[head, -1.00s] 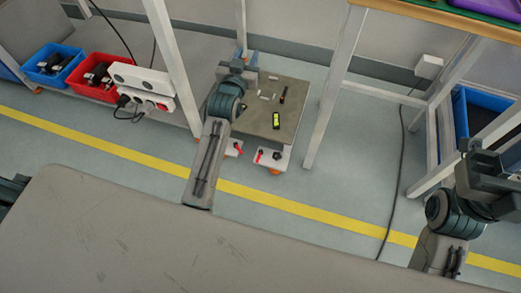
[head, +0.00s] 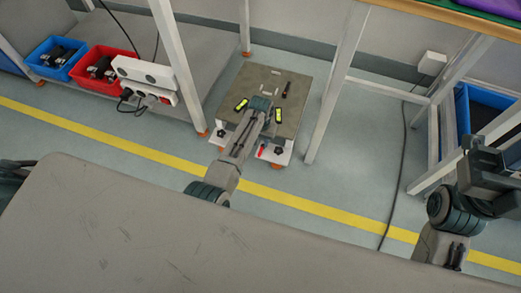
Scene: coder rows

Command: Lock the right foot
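A low platform with a grey-brown top (head: 246,80) stands on the floor, with white brackets along its front edge. The right foot (head: 277,156) has a dark knob and a red lever (head: 262,150) beside it. The left foot (head: 221,141) shows a dark knob; my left forearm hides part of the front edge between the feet.
Two yellow-and-black items (head: 279,115) (head: 241,104) and small pieces lie on the platform. White table legs (head: 336,85) stand on both sides. Blue (head: 57,58) and red (head: 103,66) bins and a white device (head: 146,76) are at left. A cable (head: 403,165) lies at right.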

